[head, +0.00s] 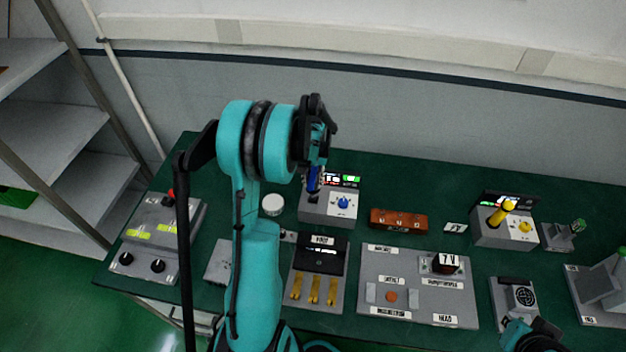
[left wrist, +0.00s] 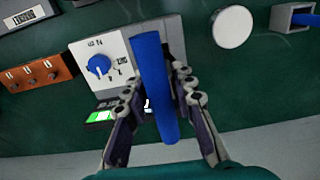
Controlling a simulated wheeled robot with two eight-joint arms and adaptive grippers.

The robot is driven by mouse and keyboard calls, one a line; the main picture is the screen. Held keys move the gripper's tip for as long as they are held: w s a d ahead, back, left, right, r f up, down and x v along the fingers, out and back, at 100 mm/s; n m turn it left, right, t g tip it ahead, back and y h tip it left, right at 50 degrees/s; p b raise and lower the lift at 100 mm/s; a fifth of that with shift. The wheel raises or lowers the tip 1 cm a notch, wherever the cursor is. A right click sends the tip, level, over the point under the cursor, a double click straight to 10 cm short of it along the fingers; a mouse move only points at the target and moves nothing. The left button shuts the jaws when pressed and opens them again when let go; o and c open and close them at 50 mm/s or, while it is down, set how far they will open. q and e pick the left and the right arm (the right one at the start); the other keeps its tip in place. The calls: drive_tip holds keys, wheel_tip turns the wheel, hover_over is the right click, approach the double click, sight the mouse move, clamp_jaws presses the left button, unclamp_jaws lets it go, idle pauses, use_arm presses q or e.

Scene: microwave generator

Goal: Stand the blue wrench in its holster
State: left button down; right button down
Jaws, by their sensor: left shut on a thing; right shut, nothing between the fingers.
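My left gripper (head: 317,160) is shut on a blue handle (head: 313,180), which rises beside the blue knob on a grey box (head: 328,212). In the left wrist view the fingers (left wrist: 163,125) are on both sides of this handle (left wrist: 152,70); its base meets a dark strip on the box. I cannot tell whether it is fixed there. At the top right of that view, a blue piece (left wrist: 310,19) sits in a grey square socket (left wrist: 282,18), cut by the frame edge; it may be the wrench in its holster. My right gripper (head: 535,340) is shut and empty at lower right.
A white disc (head: 272,205) lies left of the box and an orange terminal block (head: 398,220) right of it. A similar box with a yellow handle (head: 502,212) stands farther right. Grey panels fill the front of the green bench (head: 400,175). My left arm hides part of the bench.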

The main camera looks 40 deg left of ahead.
sight(313, 192)
use_arm(q)
drive_tip(key=shift+f, duration=0.15)
drive_tip(key=shift+f+b, duration=2.15)
drive_tip(key=shift+f, duration=0.2)
drive_tip(key=shift+f, duration=0.25)
drive_tip(key=shift+f+b, duration=0.35)
drive_tip(key=shift+b, duration=0.25)
drive_tip(key=shift+f, duration=0.15)
drive_tip(key=c, duration=1.2)
unclamp_jaws()
